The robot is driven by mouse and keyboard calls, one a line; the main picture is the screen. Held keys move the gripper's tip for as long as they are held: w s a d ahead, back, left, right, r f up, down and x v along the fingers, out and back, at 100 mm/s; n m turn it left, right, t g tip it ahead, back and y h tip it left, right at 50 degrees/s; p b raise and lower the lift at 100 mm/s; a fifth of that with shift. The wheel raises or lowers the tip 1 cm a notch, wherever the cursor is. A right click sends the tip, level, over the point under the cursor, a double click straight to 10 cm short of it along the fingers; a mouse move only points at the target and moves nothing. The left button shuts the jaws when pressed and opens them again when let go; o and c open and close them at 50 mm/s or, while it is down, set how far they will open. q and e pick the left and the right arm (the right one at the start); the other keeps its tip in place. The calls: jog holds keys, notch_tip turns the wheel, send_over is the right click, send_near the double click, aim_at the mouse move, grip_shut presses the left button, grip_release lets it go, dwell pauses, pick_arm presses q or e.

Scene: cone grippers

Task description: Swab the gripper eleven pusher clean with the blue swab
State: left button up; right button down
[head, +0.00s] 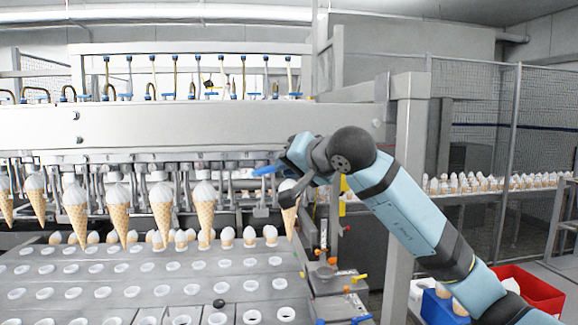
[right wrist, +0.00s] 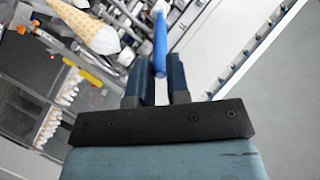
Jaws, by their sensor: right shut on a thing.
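My right gripper (head: 284,164) is shut on the blue swab (head: 264,170), in front of the right end of the row of cone grippers (head: 150,165). In the right wrist view the swab (right wrist: 160,45) sticks out from between the two fingers (right wrist: 160,82). A filled cone (head: 289,208) hangs at the right end of the row, just below my gripper. It also shows at the upper left of the right wrist view (right wrist: 88,28). I cannot tell which part is the gripper eleven pusher, or whether the swab touches anything. My left gripper is not in view.
Several filled cones (head: 76,210) hang along the row. Below lies a grey plate (head: 120,280) with rows of holes. A metal post (head: 405,180) stands behind my right arm. Blue (head: 437,308) and red (head: 535,290) bins are at lower right.

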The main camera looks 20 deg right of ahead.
jog(key=shift+w+d, duration=0.2)
jog(key=shift+w, duration=0.55)
dwell(0.5)
